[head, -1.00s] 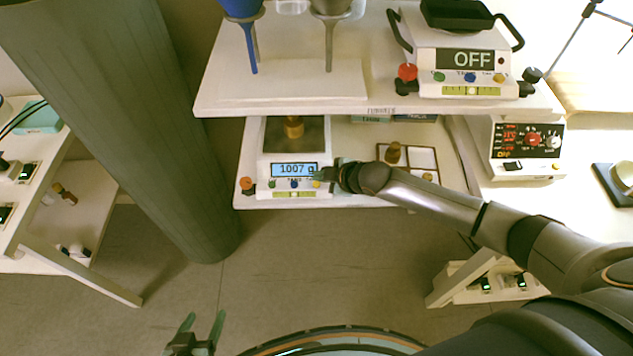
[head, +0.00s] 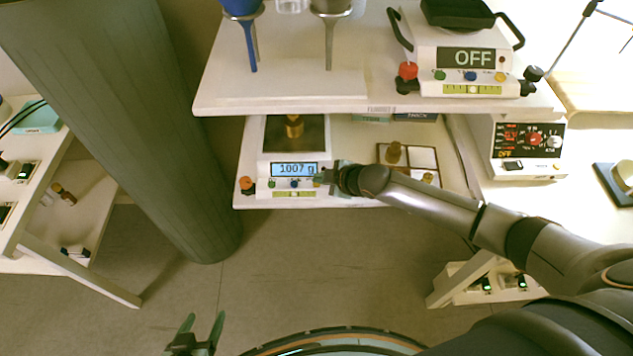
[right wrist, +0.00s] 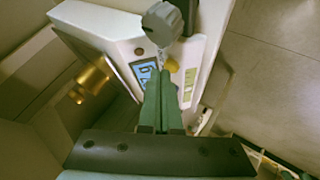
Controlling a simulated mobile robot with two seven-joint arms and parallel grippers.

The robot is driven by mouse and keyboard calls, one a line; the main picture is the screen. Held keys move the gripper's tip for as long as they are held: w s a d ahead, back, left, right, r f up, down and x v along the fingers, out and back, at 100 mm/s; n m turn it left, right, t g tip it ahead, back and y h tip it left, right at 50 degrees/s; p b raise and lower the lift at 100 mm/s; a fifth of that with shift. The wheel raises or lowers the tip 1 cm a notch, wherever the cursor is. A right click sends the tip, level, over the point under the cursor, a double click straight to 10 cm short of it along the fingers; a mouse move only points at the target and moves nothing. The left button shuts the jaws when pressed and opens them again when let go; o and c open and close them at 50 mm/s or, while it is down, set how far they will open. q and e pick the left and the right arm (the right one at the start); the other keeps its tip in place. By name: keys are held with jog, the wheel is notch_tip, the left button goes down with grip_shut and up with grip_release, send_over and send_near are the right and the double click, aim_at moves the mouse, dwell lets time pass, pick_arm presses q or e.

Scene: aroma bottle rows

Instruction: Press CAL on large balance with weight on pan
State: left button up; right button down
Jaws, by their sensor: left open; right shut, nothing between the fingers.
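The large balance (head: 266,170) stands on the lower shelf, its display (head: 294,169) lit and reading 1007 g. A brass weight (head: 294,127) stands on its dark pan; it also shows in the right wrist view (right wrist: 92,78). Below the display is a row of coloured buttons, with green and blue ones in sight. My right gripper (head: 319,177) is shut and empty at the right end of that row. In the right wrist view its fingers (right wrist: 162,85) reach the panel near a yellow button (right wrist: 172,64); contact cannot be told. My left gripper (head: 205,326) is open, low over the floor.
The upper shelf (head: 280,105) overhangs the lower one and carries funnels and another balance (head: 470,57) reading OFF. A compartmented weight box (head: 424,157) lies right of the large balance. A thick grey column (head: 130,120) stands to the left.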

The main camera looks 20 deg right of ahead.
aim_at(320, 187)
jog(key=shift+f, duration=0.3)
dwell(0.5)
jog(key=shift+r+p, duration=0.8)
notch_tip(320, 187, up, 5)
jog(key=p, duration=0.5)
dwell(0.5)
